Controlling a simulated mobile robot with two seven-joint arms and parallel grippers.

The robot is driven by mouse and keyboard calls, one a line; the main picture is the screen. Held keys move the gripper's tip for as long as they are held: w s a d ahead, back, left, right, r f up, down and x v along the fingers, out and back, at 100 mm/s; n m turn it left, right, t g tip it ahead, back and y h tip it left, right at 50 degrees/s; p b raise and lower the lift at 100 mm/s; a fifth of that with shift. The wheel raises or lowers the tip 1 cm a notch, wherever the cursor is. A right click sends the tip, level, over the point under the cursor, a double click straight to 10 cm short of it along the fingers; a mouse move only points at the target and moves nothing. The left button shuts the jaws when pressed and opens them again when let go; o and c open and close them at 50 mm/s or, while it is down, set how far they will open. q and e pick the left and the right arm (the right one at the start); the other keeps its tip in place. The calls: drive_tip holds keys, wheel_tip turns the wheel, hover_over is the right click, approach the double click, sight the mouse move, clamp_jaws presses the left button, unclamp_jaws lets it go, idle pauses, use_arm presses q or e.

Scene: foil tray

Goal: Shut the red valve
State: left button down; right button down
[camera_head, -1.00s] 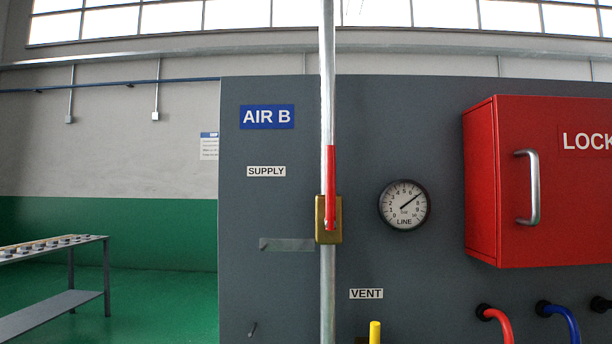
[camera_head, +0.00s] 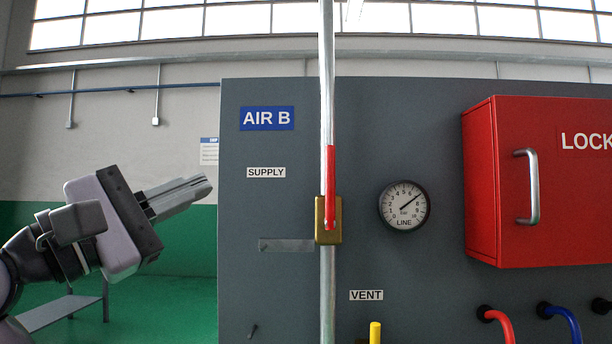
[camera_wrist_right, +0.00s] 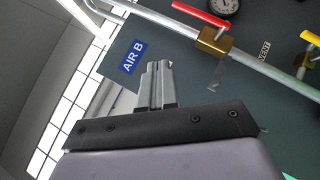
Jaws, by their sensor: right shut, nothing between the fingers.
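The red valve handle (camera_head: 331,185) points straight up, in line with the vertical grey pipe (camera_head: 327,284). Its brass body (camera_head: 321,236) sits on that pipe, below and right of the SUPPLY label (camera_head: 266,172). In the right wrist view the red handle (camera_wrist_right: 203,14) and brass body (camera_wrist_right: 213,42) are at the top right. My right gripper (camera_head: 207,184) is at the left of the head view, well left of the valve, touching nothing. Its fingers are shut and empty, pointing right and slightly up. The right wrist view shows the closed fingers (camera_wrist_right: 156,66). My left gripper is not in view.
A yellow handle (camera_head: 375,332) stands below the VENT label (camera_head: 366,295). A LINE gauge (camera_head: 404,205) and a protruding red box (camera_head: 480,185) with a bar handle (camera_head: 533,187) are right of the valve. The panel between gripper and valve has only labels and a thin plate (camera_head: 286,245).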

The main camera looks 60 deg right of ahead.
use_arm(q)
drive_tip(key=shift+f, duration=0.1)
use_arm(e)
drive_tip(key=s+r+m+t+y, duration=0.1)
drive_tip(key=s+m+t+y, duration=0.1)
drive_tip(key=s+r+m+t+y, duration=0.1)
drive_tip(key=s+m, duration=0.1)
drive_tip(key=shift+r+t+y, duration=0.3)
drive_tip(key=shift+t+y, duration=0.1)
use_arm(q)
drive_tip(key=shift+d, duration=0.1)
use_arm(e)
drive_tip(key=shift+d, duration=0.15)
